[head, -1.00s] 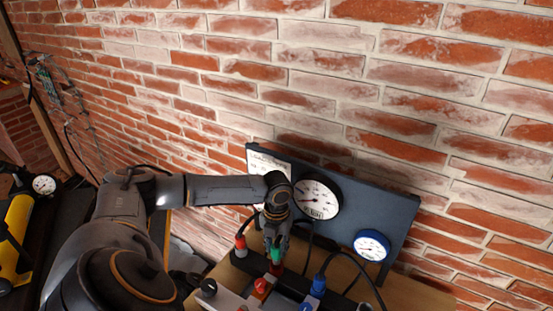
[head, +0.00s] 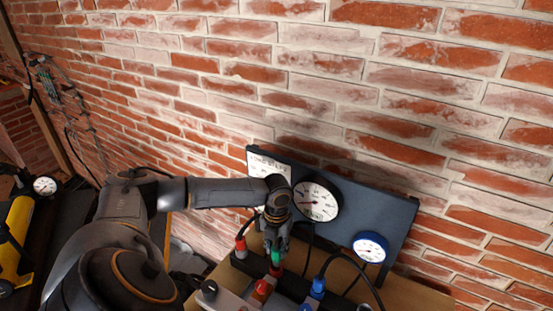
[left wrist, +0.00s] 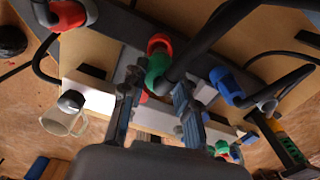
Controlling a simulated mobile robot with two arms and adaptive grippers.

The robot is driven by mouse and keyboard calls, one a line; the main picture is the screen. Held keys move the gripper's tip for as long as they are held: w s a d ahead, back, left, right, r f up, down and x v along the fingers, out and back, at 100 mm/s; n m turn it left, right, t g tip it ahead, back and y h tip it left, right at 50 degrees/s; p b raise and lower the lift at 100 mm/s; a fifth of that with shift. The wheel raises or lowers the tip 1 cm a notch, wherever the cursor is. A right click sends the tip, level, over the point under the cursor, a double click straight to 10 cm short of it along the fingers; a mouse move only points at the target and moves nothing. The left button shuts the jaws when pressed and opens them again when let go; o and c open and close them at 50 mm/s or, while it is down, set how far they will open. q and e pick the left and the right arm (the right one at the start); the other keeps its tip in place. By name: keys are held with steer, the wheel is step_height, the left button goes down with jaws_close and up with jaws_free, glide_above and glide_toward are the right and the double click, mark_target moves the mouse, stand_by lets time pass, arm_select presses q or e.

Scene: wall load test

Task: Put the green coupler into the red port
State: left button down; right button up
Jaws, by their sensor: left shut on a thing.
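My left gripper (head: 275,243) is shut on the green coupler (head: 277,257), just above the dark manifold bar. In the left wrist view the green coupler (left wrist: 157,69) lies between the finger ends, with a black hose running from it. The red port (head: 275,270) shows directly below the coupler. In the left wrist view the red port (left wrist: 158,41) appears as a red ring right at the coupler's end. The two look lined up and touching or nearly so; I cannot tell how deep the coupler sits. My right gripper is not in view.
A red fitting with a hose (head: 241,247) stands left of the gripper and a blue one (head: 319,285) to the right. A grey panel with a white gauge (head: 316,201) and a blue-rimmed gauge (head: 371,246) stands behind, against the brick wall.

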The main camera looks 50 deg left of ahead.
mark_target(276, 257)
arm_select(q)
steer(key=shift+f, duration=0.1)
stand_by(0.3)
steer(key=shift+f, duration=0.4)
steer(key=shift+f, duration=0.35)
steer(key=shift+f+b, duration=0.3)
steer(key=shift+f, duration=0.05)
steer(key=shift+f, duration=0.35)
stand_by(0.6)
steer(key=shift+f, duration=0.35)
steer(key=shift+s+f, duration=0.1)
steer(key=shift+f, duration=0.15)
stand_by(0.4)
steer(key=shift+c, duration=2.2)
jaws_free()
